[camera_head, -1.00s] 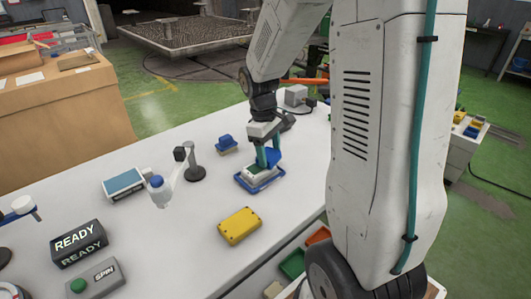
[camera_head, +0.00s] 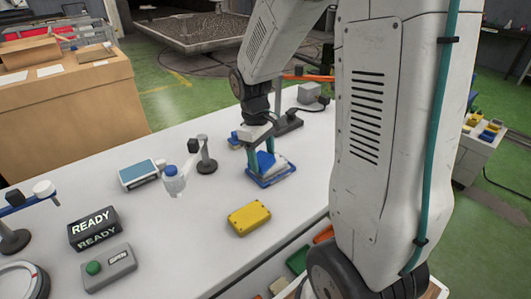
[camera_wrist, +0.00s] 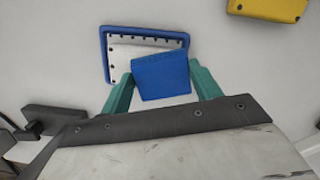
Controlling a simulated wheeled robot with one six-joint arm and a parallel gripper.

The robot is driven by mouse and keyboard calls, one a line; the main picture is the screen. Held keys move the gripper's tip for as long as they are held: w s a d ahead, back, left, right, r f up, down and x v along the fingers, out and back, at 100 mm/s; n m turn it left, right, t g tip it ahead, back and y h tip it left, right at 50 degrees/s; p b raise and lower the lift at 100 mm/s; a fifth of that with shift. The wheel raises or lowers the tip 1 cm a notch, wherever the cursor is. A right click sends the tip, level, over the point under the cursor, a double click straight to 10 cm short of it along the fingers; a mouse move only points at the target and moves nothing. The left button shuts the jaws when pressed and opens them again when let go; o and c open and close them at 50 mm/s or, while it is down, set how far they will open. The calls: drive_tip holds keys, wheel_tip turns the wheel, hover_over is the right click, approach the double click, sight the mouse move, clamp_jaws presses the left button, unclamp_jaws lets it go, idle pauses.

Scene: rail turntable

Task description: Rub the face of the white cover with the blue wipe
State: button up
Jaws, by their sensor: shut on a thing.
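The white cover (camera_head: 281,165) lies in a blue-rimmed tray (camera_head: 274,182) on the white table. In the wrist view the white cover (camera_wrist: 135,48) shows dark dots along its edges, inside the blue rim (camera_wrist: 105,50). My gripper (camera_wrist: 162,86) has teal fingers shut on the blue wipe (camera_wrist: 162,76), a block-like pad. The wipe covers the near right part of the cover in the wrist view. In the head view the wipe (camera_head: 265,161) is over the cover's left side. I cannot tell whether it touches the face.
A yellow box (camera_head: 249,218) stands in front of the tray. A dark post stand (camera_head: 206,163), a blue-topped bottle (camera_head: 173,181) and a blue-and-white box (camera_head: 138,174) stand to the left. A READY sign (camera_head: 94,228) and a green-button box (camera_head: 108,267) are at the near left.

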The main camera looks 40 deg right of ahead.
drive_tip(key=shift+a+r, duration=0.1)
drive_tip(key=shift+a, duration=0.65)
drive_tip(key=shift+r, duration=3.95)
drive_tip(key=shift+d, duration=0.1)
